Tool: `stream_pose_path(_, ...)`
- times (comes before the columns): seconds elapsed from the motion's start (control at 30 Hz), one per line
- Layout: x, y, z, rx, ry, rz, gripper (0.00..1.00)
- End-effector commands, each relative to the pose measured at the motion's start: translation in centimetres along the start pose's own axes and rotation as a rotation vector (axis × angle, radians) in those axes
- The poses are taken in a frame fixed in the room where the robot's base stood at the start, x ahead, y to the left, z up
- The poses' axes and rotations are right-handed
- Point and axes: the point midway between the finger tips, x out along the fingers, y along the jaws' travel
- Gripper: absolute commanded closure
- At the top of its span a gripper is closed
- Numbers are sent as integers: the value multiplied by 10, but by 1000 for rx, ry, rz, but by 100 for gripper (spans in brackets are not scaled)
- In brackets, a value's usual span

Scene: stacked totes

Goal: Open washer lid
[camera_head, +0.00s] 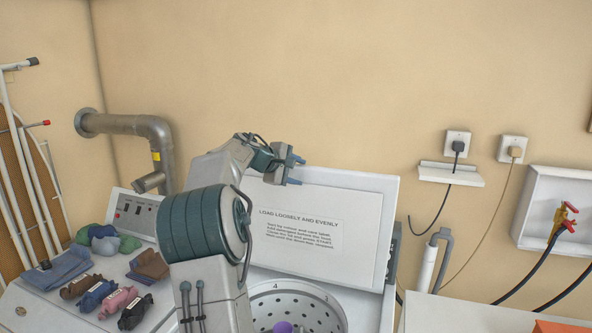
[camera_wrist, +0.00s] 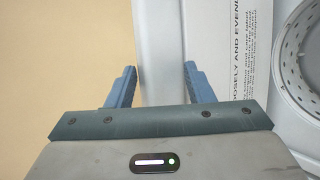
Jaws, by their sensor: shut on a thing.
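The white washer lid (camera_head: 366,195) stands raised, tilted up above the washer, with its label facing out. Below it the drum opening (camera_head: 297,300) with its perforated rim is exposed, and a purple part shows inside. My gripper (camera_head: 297,170) is at the lid's upper edge, left of its middle. The drum also shows at the right of the wrist view. My arm hides the lid's left part.
Folded cloths and several rolled bundles (camera_head: 95,292) lie on the surface to the left. A grey pipe (camera_head: 130,125) comes from the wall behind them. Sockets, cords and a hose box (camera_head: 560,210) are on the right wall. The wall above the lid is clear.

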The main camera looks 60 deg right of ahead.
Motion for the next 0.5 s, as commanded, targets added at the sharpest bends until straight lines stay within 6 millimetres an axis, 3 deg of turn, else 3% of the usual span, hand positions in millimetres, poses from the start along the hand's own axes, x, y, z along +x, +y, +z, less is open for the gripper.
stream_pose_path(0.33, -2, -2, -2, -3, 2, -2, 58)
stream_pose_path(0.5, -21, -2, -4, -3, 7, 2, 58)
